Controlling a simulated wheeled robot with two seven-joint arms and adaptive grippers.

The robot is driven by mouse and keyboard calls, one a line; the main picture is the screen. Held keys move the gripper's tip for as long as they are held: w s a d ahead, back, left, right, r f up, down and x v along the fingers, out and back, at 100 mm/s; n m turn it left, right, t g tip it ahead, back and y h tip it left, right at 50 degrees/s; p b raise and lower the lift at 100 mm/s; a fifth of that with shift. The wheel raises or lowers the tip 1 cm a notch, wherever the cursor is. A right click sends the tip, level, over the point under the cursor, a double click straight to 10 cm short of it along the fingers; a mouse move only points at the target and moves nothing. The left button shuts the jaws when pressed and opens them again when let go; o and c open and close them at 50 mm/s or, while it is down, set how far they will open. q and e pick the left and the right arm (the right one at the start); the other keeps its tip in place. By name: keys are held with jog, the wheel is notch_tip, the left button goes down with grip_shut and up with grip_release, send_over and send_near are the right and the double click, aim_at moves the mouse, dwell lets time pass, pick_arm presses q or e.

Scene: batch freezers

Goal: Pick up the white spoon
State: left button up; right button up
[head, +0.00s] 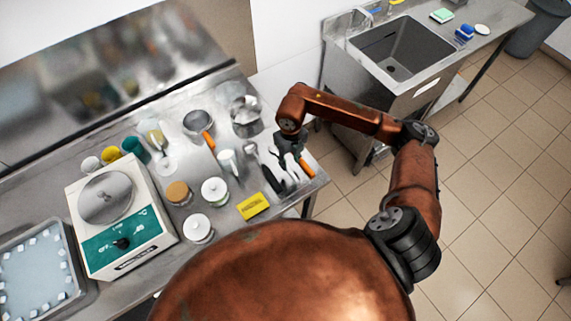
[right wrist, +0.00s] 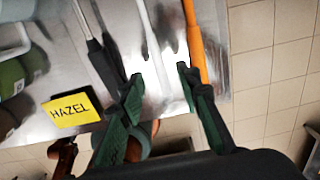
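My right gripper (head: 291,160) is over the right end of the steel table, above a row of utensils. In the right wrist view its two green-black fingers (right wrist: 160,78) are apart, with nothing gripped. I cannot see a spoon bowl clearly. In the head view the arm and gripper partly cover these utensils. My left gripper is in neither view.
Black-handled utensils (right wrist: 98,45) lie left of the fingers, and an orange-handled one (right wrist: 194,38) lies right. The sink (head: 395,50) is beyond a gap.

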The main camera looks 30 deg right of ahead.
aim_at(290, 170)
notch_tip(290, 170, down, 5)
jog(key=shift+s+a+f+p, duration=0.1)
jog(key=shift+p, duration=0.35)
jog(key=shift+c, duration=0.3)
grip_shut()
